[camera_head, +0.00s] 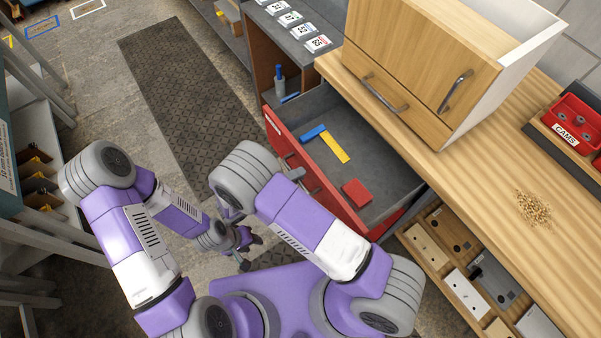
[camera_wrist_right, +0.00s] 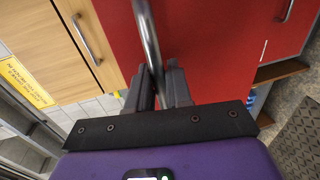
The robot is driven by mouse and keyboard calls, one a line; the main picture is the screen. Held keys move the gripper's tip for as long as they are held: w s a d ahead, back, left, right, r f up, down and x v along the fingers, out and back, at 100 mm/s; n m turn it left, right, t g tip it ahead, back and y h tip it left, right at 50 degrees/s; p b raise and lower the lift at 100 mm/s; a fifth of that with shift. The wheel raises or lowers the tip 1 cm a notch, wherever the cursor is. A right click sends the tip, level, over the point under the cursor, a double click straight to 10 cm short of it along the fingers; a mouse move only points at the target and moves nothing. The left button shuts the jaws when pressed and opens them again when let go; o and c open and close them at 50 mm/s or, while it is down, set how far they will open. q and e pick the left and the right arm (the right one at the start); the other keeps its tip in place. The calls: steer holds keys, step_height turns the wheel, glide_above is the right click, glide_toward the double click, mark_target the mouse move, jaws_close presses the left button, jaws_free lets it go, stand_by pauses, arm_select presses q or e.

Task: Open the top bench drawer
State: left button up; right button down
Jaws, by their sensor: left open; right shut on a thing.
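The bench drawer (camera_head: 365,148) has a red front and stands pulled out from under the wooden bench top, its grey inside in view. A blue block (camera_head: 312,133), a yellow strip (camera_head: 335,147) and a red block (camera_head: 356,193) lie in it. My right gripper is shut on the drawer's metal bar handle (camera_wrist_right: 148,40), with its dark fingers (camera_wrist_right: 160,88) around the bar in the right wrist view. In the head view my right forearm hides part of the drawer front. My left gripper (camera_head: 250,253) is open and empty, low in front of the drawer.
A wooden cabinet (camera_head: 410,75) with metal handles stands on the bench top (camera_head: 480,160). A red bin marked CAMS (camera_head: 570,125) is at the right. A wooden tray of parts (camera_head: 420,245) lies below the bench edge. A dark floor mat (camera_head: 185,95) is clear.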

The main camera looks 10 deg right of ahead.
steer(key=c, duration=1.2)
jaws_free()
steer(key=shift+c, duration=0.2)
